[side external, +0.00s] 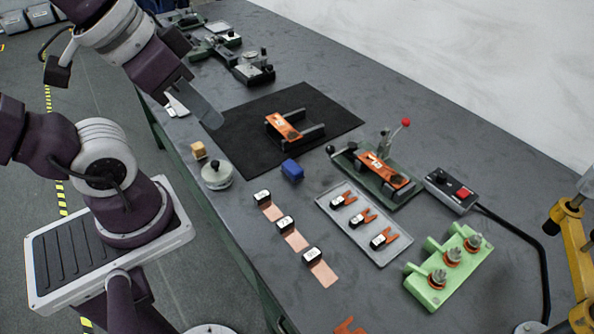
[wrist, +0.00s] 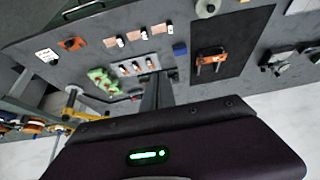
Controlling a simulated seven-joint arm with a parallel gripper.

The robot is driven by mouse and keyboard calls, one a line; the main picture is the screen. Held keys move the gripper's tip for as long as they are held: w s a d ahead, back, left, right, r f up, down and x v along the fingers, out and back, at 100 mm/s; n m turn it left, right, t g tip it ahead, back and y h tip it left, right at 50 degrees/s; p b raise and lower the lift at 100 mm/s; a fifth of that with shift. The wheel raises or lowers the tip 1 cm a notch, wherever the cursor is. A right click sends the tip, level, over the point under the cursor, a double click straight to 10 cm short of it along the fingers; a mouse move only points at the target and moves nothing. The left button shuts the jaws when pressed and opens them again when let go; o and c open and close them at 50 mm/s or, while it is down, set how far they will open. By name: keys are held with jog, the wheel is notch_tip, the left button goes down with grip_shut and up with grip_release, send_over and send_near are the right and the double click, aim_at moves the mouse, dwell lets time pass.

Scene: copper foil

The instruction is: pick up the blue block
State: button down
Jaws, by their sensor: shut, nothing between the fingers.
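The blue block (side external: 292,170) lies on the grey bench, just off the front edge of the black mat. It also shows in the wrist view (wrist: 180,48), above and right of my fingers. My gripper (side external: 214,122) is shut and empty, in the air over the left part of the mat, well apart from the block. Its narrow grey fingers also show in the wrist view (wrist: 157,78), close together. Nothing covers the block.
The black mat (side external: 340,113) holds an orange-topped fixture (side external: 284,126). A wooden cube (side external: 198,150) and a round pale weight (side external: 216,176) are left of the block. A grey tray (side external: 378,252), a lever fixture (side external: 392,190) and a green stand (side external: 436,285) are to the right.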

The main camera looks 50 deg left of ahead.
dwell(0.4)
jog(key=c, duration=1)
grip_release()
jog(key=m+g, duration=0.5)
jog(key=m, duration=1.2)
send_over(292, 166)
jog(key=f, duration=1.8)
jog(key=shift+d+f, duration=0.25)
jog(key=shift+d, duration=0.05)
jog(key=shift+m+g, duration=0.3)
jog(key=f, duration=0.8)
jog(key=shift+a+f, duration=0.3)
